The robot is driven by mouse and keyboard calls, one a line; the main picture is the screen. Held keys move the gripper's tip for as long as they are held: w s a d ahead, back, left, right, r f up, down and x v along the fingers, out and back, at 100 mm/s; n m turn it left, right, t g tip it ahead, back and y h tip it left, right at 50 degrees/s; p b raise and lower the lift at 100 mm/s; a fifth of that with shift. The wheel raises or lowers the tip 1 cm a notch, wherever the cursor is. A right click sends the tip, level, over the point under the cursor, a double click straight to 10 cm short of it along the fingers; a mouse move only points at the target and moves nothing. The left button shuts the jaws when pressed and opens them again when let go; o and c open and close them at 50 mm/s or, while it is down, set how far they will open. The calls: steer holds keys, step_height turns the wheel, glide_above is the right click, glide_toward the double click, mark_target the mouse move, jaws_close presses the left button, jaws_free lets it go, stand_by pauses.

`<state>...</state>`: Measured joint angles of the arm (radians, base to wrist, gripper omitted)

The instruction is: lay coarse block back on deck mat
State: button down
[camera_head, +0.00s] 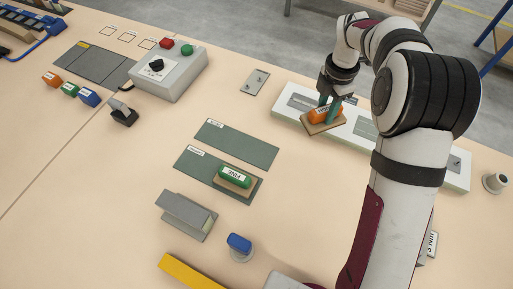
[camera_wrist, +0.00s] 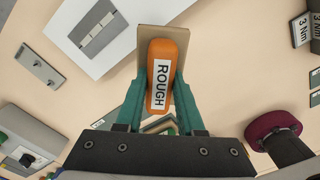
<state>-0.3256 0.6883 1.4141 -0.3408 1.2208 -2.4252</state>
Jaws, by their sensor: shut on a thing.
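The coarse block is an orange-handled block labelled ROUGH with a tan base; it shows in the head view (camera_head: 318,124) and in the wrist view (camera_wrist: 163,52). My gripper (camera_head: 328,106) is shut on its orange handle, with a green finger on each side in the wrist view (camera_wrist: 163,85). The block appears in front of the near edge of a white panel; its exact height is unclear. Two dark green mats lie left of it: an upper bare one (camera_head: 236,143) and a lower one (camera_head: 196,165) bearing a green-handled block (camera_head: 234,176). The mats' small labels are unreadable.
The white panel (camera_head: 291,101) with grey inset plates runs behind the block. A grey holder (camera_head: 187,215), a blue-topped piece (camera_head: 239,243) and a yellow bar (camera_head: 190,271) lie nearer. A grey button box (camera_head: 170,75) stands at upper left. Table between panel and mats is clear.

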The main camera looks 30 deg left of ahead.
steer(key=s+a+n, duration=0.4)
steer(key=s+a, duration=0.1)
steer(key=s, duration=0.4)
steer(key=a+f, duration=0.2)
steer(key=a, duration=0.1)
steer(key=s+a+f, duration=0.1)
steer(key=a+f, duration=0.1)
steer(key=a, duration=0.1)
steer(key=a+f, duration=0.2)
steer(key=a, duration=0.1)
steer(key=shift+s+a+f, duration=0.35)
steer(key=shift+a, duration=0.05)
step_height(320, 180, down, 4)
steer(key=shift+a+f, duration=0.1)
steer(key=shift+a, duration=0.05)
steer(key=shift+f, duration=0.1)
steer(key=c, duration=0.5)
jaws_free()
